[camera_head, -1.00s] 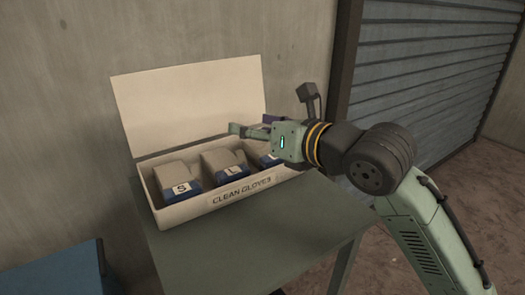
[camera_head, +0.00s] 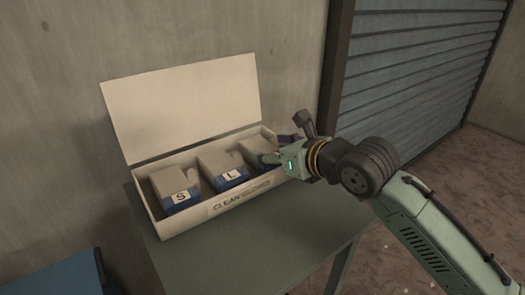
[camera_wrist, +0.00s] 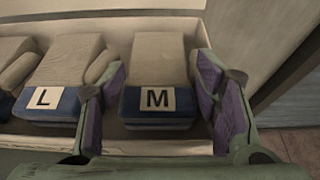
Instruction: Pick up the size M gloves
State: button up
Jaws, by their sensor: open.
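The size M gloves (camera_wrist: 158,70) are a beige stack with a blue cuff and a white M label, at the right end of the box in the wrist view. In the head view their beige part (camera_head: 256,147) shows partly behind my gripper (camera_head: 276,152). In the wrist view my gripper (camera_wrist: 160,105) is open, with one purple-padded finger on each side of the M gloves. I cannot tell whether the fingers touch them. The white box (camera_head: 170,228) marked CLEAN GLOVES stands open with its lid upright at the back.
The L gloves (camera_head: 221,168) lie left of the M gloves, close to my left finger in the wrist view. The S gloves (camera_head: 175,188) lie at the box's left end. The box stands on a grey-green table (camera_head: 250,235), against a wall. A shutter (camera_head: 425,80) is at the right.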

aim_at(263, 148)
jog(key=shift+p+x, duration=0.45)
jog(key=shift+x, duration=1.5)
jog(key=shift+a, duration=0.1)
jog(key=shift+c, duration=0.4)
jog(key=c, duration=0.8)
